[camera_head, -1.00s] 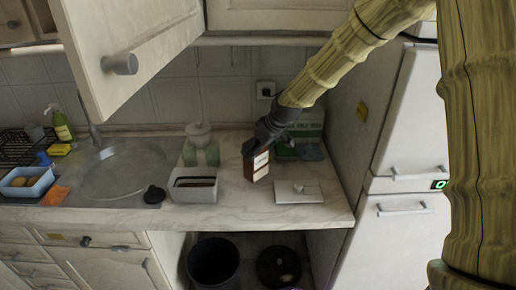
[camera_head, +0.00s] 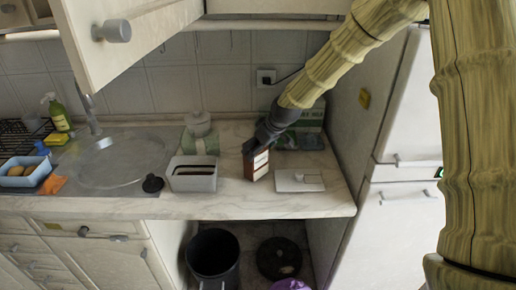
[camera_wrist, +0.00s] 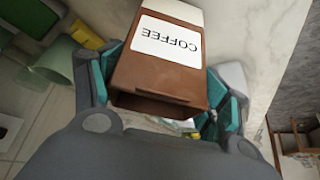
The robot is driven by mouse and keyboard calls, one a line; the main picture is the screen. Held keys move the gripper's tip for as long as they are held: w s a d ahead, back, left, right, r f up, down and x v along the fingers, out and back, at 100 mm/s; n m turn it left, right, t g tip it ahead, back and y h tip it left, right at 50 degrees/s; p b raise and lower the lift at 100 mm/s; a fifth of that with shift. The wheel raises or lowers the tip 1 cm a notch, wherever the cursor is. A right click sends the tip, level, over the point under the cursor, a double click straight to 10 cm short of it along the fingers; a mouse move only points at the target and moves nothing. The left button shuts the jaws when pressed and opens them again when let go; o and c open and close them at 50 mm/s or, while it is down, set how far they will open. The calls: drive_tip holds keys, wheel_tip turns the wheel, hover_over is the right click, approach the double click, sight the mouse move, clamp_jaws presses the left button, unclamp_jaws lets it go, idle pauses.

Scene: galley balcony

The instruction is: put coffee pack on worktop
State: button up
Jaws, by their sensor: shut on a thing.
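The coffee pack (camera_wrist: 160,72) is a brown box with a white label reading COFFEE. In the head view the pack (camera_head: 260,166) is at the worktop, between a white bin and a flat white plate. My gripper (camera_head: 257,145) comes down on it from above and is shut on it. In the wrist view the teal-lined fingers of my gripper (camera_wrist: 165,100) lie on both sides of the pack. The worktop (camera_head: 237,196) is pale marble. I cannot tell whether the pack's base touches it.
A white open container (camera_head: 192,182) stands left of the pack, and a flat white plate (camera_head: 298,187) lies to its right. A glass jar (camera_head: 200,135) and a green box (camera_head: 307,115) stand behind. An open cupboard door (camera_head: 135,40) hangs at upper left. The worktop's front strip is clear.

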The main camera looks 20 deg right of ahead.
drive_tip(key=shift+f, duration=0.35)
drive_tip(key=o, duration=1.5)
drive_tip(key=shift+r, duration=0.1)
drive_tip(key=shift+r+p, duration=0.9)
drive_tip(key=shift+r, duration=0.55)
wheel_tip(320, 180, up, 4)
drive_tip(key=p, duration=0.2)
drive_tip(key=shift+p, duration=0.3)
drive_tip(key=shift+f, duration=0.1)
